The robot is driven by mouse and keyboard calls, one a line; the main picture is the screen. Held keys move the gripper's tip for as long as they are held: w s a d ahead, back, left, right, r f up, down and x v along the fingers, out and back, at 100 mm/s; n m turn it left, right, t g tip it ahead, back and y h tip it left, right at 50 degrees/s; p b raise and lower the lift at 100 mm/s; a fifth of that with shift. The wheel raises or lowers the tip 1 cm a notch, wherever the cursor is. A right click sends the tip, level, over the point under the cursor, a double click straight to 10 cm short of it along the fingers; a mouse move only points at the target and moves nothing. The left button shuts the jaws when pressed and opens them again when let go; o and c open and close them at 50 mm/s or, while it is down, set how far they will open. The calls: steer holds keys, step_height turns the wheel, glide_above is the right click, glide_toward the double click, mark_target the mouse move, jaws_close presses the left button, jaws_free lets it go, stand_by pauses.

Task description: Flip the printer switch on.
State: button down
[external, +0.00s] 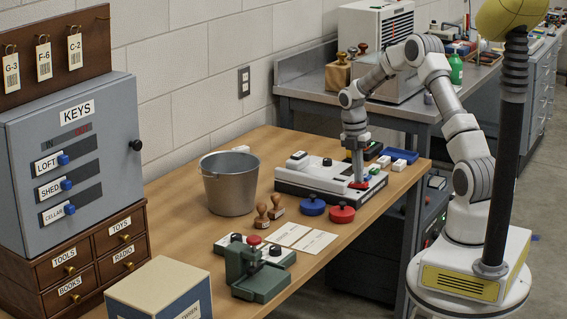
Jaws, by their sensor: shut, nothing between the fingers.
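The printer, as far as I can tell, is the low white machine with a dark base (318,183) on the wooden table. A black knob stands on its top. A small red part (359,186), which looks like its switch, sits towards the machine's right end. My gripper (357,180) points straight down at this red part, its fingers shut and empty. The fingertips are at or just above the red part; I cannot tell whether they touch it. The switch's position is too small to read, and my fingers partly cover it.
Red (341,213) and blue (313,205) round pads lie in front of the machine. A metal bucket (230,184) and wooden stamps (269,210) stand to its left. A blue tray (401,155) and small white blocks lie to its right. A green press (257,268) stands nearer.

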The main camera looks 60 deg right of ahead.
mark_target(352, 182)
steer(key=shift+r, duration=0.1)
steer(key=shift+r+p, duration=0.55)
steer(key=shift+p, duration=0.05)
step_height(352, 182, up, 12)
steer(key=w+p, duration=0.2)
steer(key=p, duration=0.1)
steer(key=shift+w+r+p, duration=0.25)
steer(key=shift+w+p, duration=0.1)
steer(key=shift+f, duration=0.1)
steer(key=s+b, duration=0.1)
steer(key=b, duration=0.3)
steer(key=shift+s+r+g, duration=0.2)
steer(key=shift+g, duration=0.2)
